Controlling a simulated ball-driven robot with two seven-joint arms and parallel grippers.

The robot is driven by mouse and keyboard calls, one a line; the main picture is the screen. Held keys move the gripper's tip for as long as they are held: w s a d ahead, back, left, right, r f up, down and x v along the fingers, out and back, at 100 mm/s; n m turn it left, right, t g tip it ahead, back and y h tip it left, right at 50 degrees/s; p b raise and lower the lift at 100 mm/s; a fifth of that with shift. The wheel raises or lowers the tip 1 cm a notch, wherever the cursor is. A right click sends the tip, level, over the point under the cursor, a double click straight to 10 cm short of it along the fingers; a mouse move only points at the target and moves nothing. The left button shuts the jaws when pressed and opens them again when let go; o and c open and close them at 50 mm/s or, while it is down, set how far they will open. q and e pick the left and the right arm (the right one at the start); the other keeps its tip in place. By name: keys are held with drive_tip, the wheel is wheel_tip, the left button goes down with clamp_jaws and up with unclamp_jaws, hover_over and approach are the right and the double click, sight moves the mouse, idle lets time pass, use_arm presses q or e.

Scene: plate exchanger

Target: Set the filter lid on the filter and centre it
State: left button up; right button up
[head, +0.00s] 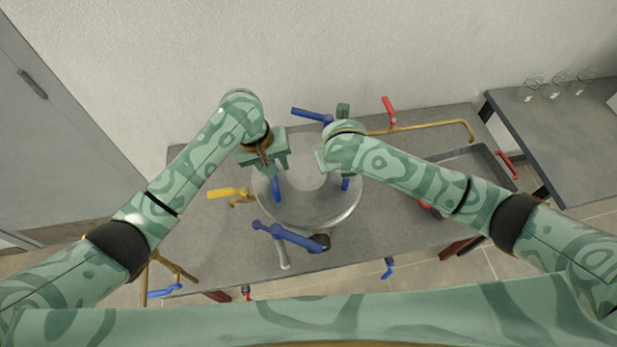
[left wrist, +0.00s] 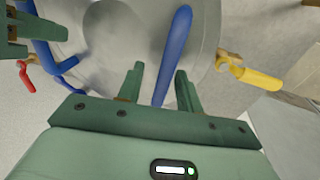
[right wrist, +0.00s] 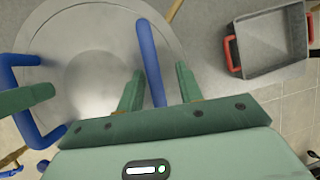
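The filter lid (head: 306,205) is a round grey metal disc in the middle of the table, with a blue handle on each side. The left handle (left wrist: 172,55) runs between the spread fingers of my left gripper (left wrist: 160,85), with gaps beside it. The right handle (right wrist: 150,60) runs between the spread fingers of my right gripper (right wrist: 158,85), also with gaps. Both grippers are open around the handles. The filter under the lid is hidden, and I cannot tell whether the lid rests on it or is centred.
A yellow-handled valve (head: 228,192) stands left of the lid, and a large blue lever (head: 290,237) lies in front of it. A brass pipe with a red lever (head: 388,108) is behind. A grey tray with red handles (right wrist: 275,45) sits on the right. Glasses (head: 550,88) stand on a side table.

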use_arm(q)
drive_tip(key=shift+r, duration=0.1)
drive_tip(key=shift+a+r, duration=0.15)
drive_tip(key=shift+r, duration=0.15)
use_arm(e)
drive_tip(key=shift+a, duration=0.1)
drive_tip(key=shift+s+r, duration=0.1)
drive_tip(key=shift+r, duration=0.1)
use_arm(q)
drive_tip(key=v, duration=1.1)
use_arm(e)
drive_tip(key=v, duration=1.1)
drive_tip(key=shift+s+r, duration=0.15)
drive_tip(key=shift+r, duration=0.15)
use_arm(q)
drive_tip(key=shift+s, duration=0.15)
use_arm(e)
drive_tip(key=shift+f, duration=0.1)
